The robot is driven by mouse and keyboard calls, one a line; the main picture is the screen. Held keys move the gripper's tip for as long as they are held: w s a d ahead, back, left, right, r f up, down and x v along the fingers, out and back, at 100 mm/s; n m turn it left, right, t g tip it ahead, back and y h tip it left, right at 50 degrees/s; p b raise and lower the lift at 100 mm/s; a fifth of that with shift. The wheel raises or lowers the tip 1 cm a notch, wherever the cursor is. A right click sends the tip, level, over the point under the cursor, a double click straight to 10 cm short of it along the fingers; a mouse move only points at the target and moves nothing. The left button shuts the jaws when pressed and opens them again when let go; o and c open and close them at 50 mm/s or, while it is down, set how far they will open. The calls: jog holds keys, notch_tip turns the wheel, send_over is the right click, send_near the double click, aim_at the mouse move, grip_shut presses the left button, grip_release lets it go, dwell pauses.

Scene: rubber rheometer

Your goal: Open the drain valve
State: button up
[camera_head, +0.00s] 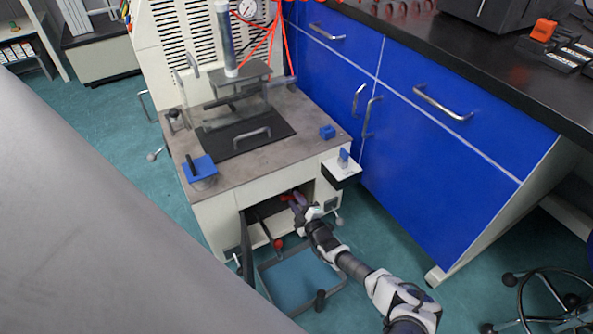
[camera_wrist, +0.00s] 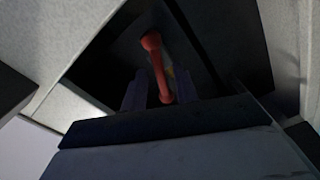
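The red valve handle (camera_wrist: 157,66) shows in the wrist view inside a dark opening, as a bar with a rounded knob at its upper end. My gripper (camera_wrist: 160,90) has its two dark fingers apart, one on each side of the bar's lower end. I cannot tell whether either finger touches it. In the head view my gripper (camera_head: 296,201) reaches into the open lower compartment of the machine, and a bit of red handle (camera_head: 287,197) shows at its tip. The valve's body is hidden in shadow.
The compartment's door (camera_head: 246,247) stands open at the left of the opening. A red knob (camera_head: 278,243) and a blue-bottomed frame (camera_head: 300,283) are low in front. Blue cabinets (camera_head: 440,130) stand to the right.

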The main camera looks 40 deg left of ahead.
grip_shut()
jog(key=shift+n+b, duration=1.4)
jog(key=shift+n, duration=1.2)
jog(key=shift+o, duration=0.7)
grip_release()
jog(key=shift+d, duration=0.15)
jog(key=p+v, duration=0.2)
jog(key=v, duration=1.1)
jog(key=shift+s+d+p, duration=0.15)
jog(key=shift+d+p, duration=0.1)
jog(key=shift+p, duration=0.1)
